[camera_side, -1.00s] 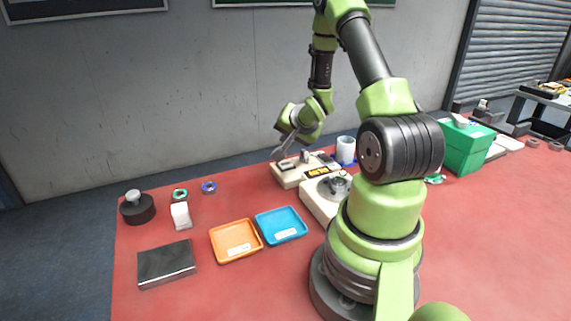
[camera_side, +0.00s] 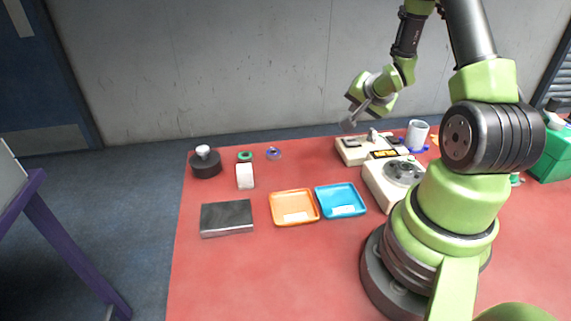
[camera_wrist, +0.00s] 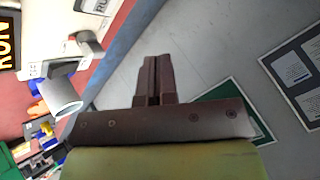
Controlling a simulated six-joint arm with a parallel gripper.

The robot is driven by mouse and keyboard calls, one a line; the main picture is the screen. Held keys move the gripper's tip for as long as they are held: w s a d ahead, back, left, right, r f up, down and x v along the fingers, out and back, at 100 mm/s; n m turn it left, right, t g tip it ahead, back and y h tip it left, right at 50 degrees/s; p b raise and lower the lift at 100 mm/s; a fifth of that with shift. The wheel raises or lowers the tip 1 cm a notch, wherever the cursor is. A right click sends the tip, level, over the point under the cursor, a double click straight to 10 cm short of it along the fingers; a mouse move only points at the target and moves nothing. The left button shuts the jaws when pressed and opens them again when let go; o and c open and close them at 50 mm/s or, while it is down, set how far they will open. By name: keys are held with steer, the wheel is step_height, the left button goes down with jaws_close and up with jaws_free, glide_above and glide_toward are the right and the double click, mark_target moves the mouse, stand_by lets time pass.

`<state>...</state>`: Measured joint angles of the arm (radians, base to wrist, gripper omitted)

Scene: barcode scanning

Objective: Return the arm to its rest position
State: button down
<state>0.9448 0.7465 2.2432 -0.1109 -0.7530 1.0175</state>
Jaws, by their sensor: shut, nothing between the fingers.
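My arm is raised over the back of the red table, with its forearm bent down. In the side view my gripper (camera_side: 349,124) hangs in the air near the left end of a cream device with a small display (camera_side: 352,156), apart from it. In the wrist view my gripper's two dark fingers (camera_wrist: 153,80) are together with nothing between them. They point toward the grey wall and floor, clear of any object.
An orange tray (camera_side: 294,219), a blue tray (camera_side: 341,212), a dark box (camera_side: 227,218), a white block (camera_side: 245,176) and a round black item (camera_side: 205,169) lie on the table. A white cup (camera_side: 417,133) and a green box (camera_side: 553,158) stand to the right.

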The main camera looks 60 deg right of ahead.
steer(key=w+a+r+n+y, duration=0.25)
steer(key=a+r+n, duration=0.25)
steer(key=a+r, duration=0.85)
steer(key=s+a+r+n+y, duration=0.2)
steer(key=s+a+r+n, duration=0.1)
steer(key=s+a, duration=0.3)
steer(key=s+a+r+n+y, duration=0.3)
steer(key=s+a, duration=0.3)
steer(key=a, duration=0.5)
steer(key=shift+r+n, duration=0.3)
steer(key=shift+n, duration=0.5)
